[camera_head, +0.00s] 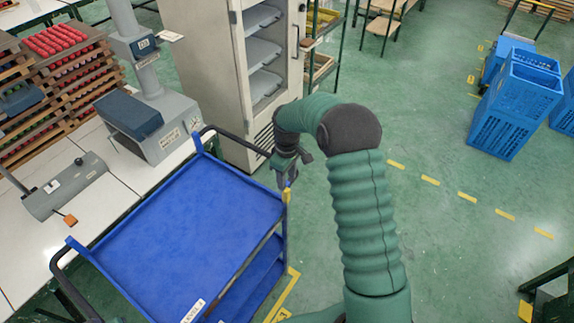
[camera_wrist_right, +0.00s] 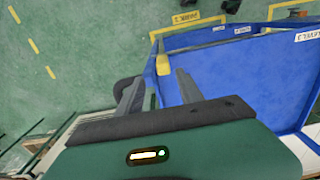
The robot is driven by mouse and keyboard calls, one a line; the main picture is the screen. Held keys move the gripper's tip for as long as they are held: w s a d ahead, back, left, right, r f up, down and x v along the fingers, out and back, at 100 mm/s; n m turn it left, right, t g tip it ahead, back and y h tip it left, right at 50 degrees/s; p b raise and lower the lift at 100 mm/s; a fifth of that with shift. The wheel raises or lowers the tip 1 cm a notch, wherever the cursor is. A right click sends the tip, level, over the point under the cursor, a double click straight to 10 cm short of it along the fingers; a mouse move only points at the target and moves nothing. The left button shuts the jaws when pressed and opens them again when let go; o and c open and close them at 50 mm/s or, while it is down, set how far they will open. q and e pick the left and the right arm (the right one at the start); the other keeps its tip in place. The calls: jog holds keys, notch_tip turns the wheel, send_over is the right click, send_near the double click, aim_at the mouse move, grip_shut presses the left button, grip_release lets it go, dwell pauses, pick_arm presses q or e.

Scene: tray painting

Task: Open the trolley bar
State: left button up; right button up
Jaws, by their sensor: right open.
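The blue trolley (camera_head: 190,215) stands in front of me, with a flat top tray and lower shelves. A black handle (camera_head: 235,141) curves along its far end. A small yellow piece (camera_head: 287,196) sits at its right corner, at the end of a bar along the open side. In the right wrist view the yellow piece (camera_wrist_right: 163,64) lies just beyond and between my fingertips. My right gripper (camera_head: 287,174) is open and empty, pointing down close above that corner; its fingers also show in the wrist view (camera_wrist_right: 158,82). I cannot tell whether they touch it. My left gripper is out of view.
A white workbench (camera_head: 110,205) with a grey machine (camera_head: 155,125) stands left of the trolley. A tall cabinet (camera_head: 225,75) with trays is behind it. Stacked blue crates (camera_head: 515,105) stand at right. The green floor right of the trolley is clear, with yellow markings.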

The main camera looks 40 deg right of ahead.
notch_tip(320, 180, up, 9)
jog(key=b, duration=0.1)
jog(key=shift+d, duration=0.2)
